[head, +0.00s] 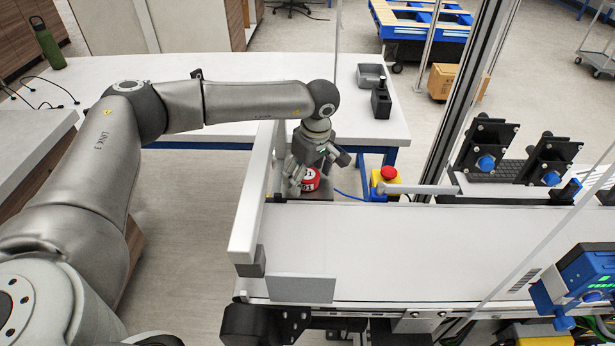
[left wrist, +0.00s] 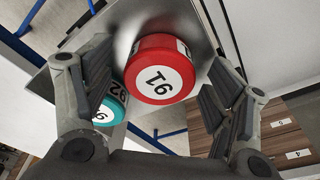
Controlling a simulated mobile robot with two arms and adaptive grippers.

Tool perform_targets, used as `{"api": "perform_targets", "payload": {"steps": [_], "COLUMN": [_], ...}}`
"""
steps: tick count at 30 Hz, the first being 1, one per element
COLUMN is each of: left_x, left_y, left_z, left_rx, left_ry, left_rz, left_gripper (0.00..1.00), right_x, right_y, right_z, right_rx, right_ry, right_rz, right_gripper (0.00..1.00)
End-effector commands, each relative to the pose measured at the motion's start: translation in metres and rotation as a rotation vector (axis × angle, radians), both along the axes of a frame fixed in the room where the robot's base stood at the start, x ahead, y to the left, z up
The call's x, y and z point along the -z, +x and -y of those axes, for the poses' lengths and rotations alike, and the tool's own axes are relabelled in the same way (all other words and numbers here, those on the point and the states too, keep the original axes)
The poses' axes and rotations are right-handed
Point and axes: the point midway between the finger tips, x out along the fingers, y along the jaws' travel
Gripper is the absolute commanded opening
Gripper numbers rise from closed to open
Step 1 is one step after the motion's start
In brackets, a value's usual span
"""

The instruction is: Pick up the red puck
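The red puck (head: 311,185) has a white label with a number and sits at the far left end of the conveyor, beside the upright guard. In the left wrist view the red puck (left wrist: 160,72) lies on a shiny metal plate (left wrist: 197,25), between my finger pads. My left gripper (head: 318,169) is just above it, its fingers spread; in the left wrist view the left gripper (left wrist: 160,88) is open, with gaps beside the puck. A teal puck (left wrist: 112,106) lies close to the red one, partly behind a finger. My right gripper is out of view.
The white conveyor belt (head: 420,250) is bare. A pale guard rail (head: 252,195) stands close to my left gripper. A yellow box with a red emergency button (head: 389,173) is to its right. A white table (head: 230,85) with a grey bin (head: 371,75) lies behind.

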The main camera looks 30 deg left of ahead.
Motion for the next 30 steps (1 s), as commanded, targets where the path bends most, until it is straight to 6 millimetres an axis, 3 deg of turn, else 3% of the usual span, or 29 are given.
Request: {"api": "perform_targets", "payload": {"steps": [2,11,23,30], "left_x": [0.0,0.0,-0.007,-0.041], "left_y": [0.0,0.0,0.001,0.001], "left_z": [0.0,0.0,0.0,0.0], "left_rx": [0.0,0.0,-0.001,-0.001], "left_ry": [0.0,0.0,-0.002,-0.002], "left_rz": [0.0,0.0,0.002,0.005], "left_gripper": [0.66,0.28,0.27,0.27], "right_x": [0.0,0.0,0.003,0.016], "right_y": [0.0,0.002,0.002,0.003], "right_z": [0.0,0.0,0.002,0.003], "right_rx": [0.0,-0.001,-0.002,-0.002], "right_ry": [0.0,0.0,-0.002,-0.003], "right_rz": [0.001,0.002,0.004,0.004], "right_gripper": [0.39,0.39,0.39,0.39]}}
